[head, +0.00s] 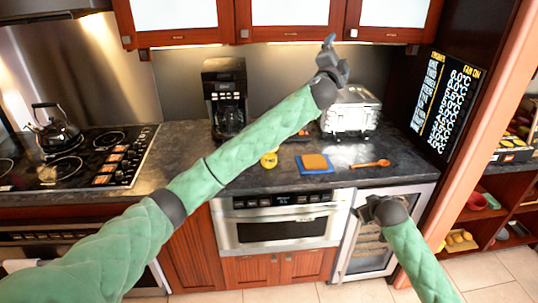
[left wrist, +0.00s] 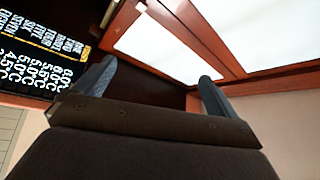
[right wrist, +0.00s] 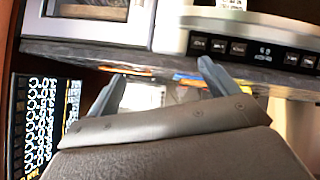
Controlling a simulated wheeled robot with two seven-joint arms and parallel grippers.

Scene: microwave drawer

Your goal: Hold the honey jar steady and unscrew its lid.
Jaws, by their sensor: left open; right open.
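A small round yellow object (head: 269,160), likely the honey jar seen from above by its lid, is on the dark counter (head: 215,158). My left arm passes right beside it and may hide part of it. My left gripper (head: 333,55) is raised high in front of the upper cabinets, far above the counter, open and empty. In the left wrist view (left wrist: 155,82) its fingers stand apart. My right gripper (head: 367,208) is low in front of the counter edge, open and empty; its fingers stand apart in the right wrist view (right wrist: 160,78). Neither gripper touches the jar.
A coffee maker (head: 227,97) and a toaster (head: 351,113) stand at the back. An orange sponge-like block on a blue board (head: 314,163) and a wooden spoon (head: 371,164) lie on the counter. A kettle (head: 55,127) is on the stove. The microwave drawer (head: 281,229) is closed.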

